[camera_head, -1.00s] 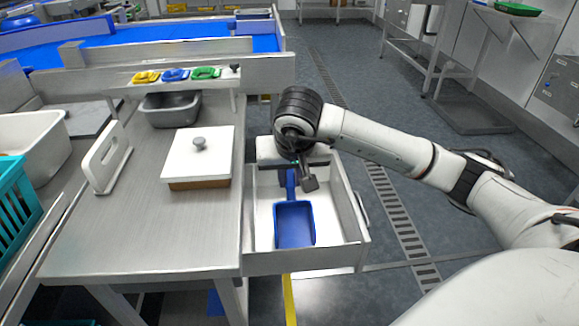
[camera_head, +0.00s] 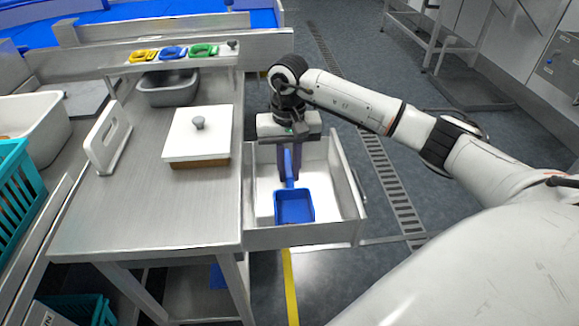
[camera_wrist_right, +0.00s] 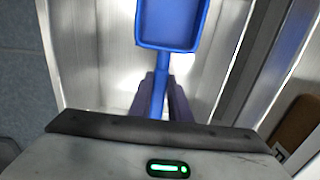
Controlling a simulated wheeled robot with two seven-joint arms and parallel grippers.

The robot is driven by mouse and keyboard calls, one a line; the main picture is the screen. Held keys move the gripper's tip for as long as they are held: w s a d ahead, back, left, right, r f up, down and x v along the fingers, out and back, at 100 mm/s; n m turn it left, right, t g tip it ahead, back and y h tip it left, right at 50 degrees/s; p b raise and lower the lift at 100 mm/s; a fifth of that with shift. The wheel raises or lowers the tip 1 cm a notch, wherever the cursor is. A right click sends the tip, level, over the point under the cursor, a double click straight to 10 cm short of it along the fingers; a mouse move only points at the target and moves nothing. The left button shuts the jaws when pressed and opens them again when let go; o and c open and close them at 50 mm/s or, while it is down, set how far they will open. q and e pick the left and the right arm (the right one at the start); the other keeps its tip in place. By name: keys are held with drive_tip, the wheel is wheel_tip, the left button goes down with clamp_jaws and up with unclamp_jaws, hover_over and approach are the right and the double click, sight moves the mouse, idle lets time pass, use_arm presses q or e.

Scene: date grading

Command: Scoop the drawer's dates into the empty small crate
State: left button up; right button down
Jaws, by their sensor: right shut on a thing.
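The open drawer (camera_head: 300,236) sticks out at the right end of the steel table, and it also shows in the wrist view (camera_wrist_right: 85,50). A blue scoop (camera_head: 294,206) lies in it with its handle toward the back. My right gripper (camera_head: 290,172) points down into the drawer, shut on the scoop's handle. In the wrist view its fingers (camera_wrist_right: 160,92) stand on both sides of the handle, below the blue scoop pan (camera_wrist_right: 172,22). I can make out no dates in the drawer or scoop. I cannot tell which container is the small crate. My left gripper is not in view.
On the table (camera_head: 150,220) stand a white-lidded box (camera_head: 198,140), a white upright handle-like board (camera_head: 108,138) and a grey tub (camera_head: 168,90). A teal crate (camera_head: 15,200) and a white bin (camera_head: 45,125) are at the left. The table's front is clear.

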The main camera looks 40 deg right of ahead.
drive_tip(key=shift+w+d+f+g+y+b, duration=0.1)
drive_tip(key=shift+w+f+g+y+b, duration=0.2)
drive_tip(key=shift+f+g+y, duration=0.3)
drive_tip(key=shift+g, duration=0.3)
drive_tip(key=shift+d, duration=0.1)
drive_tip(key=shift+w+d+g+b, duration=0.1)
drive_tip(key=shift+w+g+b, duration=0.25)
drive_tip(key=shift+b, duration=0.4)
drive_tip(key=shift+s+r, duration=0.1)
drive_tip(key=shift+r, duration=0.05)
drive_tip(key=shift+g+y, duration=0.55)
drive_tip(key=shift+y, duration=0.05)
drive_tip(key=shift+w+d+r+p, duration=0.15)
drive_tip(key=shift+r+p, duration=0.3)
drive_tip(key=shift+r, duration=0.9)
drive_tip(key=shift+w+d+r+p, duration=0.15)
drive_tip(key=shift+r+p, duration=0.25)
drive_tip(key=shift+r, duration=0.95)
